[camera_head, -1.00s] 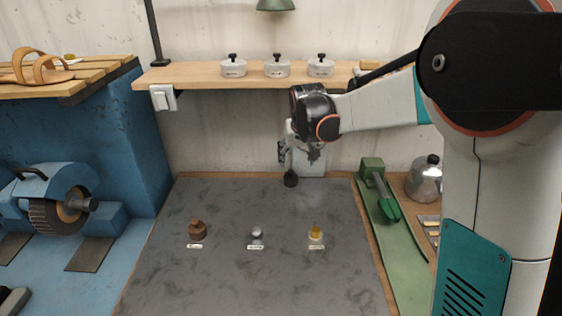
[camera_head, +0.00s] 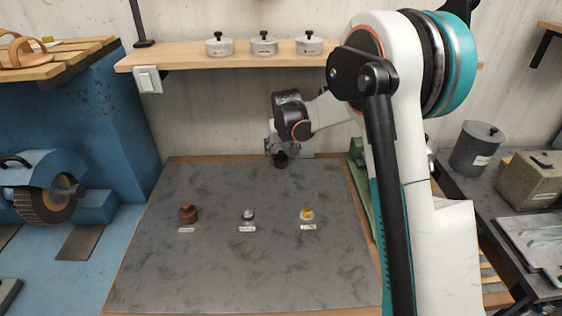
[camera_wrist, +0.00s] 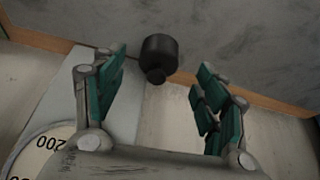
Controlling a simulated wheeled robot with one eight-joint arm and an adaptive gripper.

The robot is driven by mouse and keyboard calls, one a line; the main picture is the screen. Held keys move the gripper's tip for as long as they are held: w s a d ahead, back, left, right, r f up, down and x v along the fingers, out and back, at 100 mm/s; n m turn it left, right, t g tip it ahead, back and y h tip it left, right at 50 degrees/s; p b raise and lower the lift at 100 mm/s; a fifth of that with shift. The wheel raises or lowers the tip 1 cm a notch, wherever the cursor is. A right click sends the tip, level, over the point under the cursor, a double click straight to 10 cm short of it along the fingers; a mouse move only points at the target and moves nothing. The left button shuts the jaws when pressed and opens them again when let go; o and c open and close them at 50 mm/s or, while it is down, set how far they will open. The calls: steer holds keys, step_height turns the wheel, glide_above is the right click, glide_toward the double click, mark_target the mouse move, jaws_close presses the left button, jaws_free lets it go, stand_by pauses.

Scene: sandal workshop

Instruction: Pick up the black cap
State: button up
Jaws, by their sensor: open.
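The black cap (camera_head: 281,163) stands at the back edge of the grey mat, below my gripper (camera_head: 279,150). In the wrist view the black cap (camera_wrist: 159,50) is a dark cylinder with a narrower knob toward me. It lies between and slightly beyond the green-padded fingertips of my gripper (camera_wrist: 160,72). The fingers are spread apart, with visible space on both sides of the cap. They do not appear to touch it. In the head view my wrist hides part of the fingers.
A grey mat (camera_head: 240,265) holds a brown piece (camera_head: 187,213), a silver piece (camera_head: 248,214) and a yellow piece (camera_head: 307,212), each with a label. A pale device with a dial (camera_wrist: 42,150) is beside the gripper.

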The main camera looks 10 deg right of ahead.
mark_target(281, 159)
steer(key=b+x, duration=0.2)
steer(key=x, duration=0.3)
steer(key=shift+f, duration=0.15)
steer(key=c, duration=1)
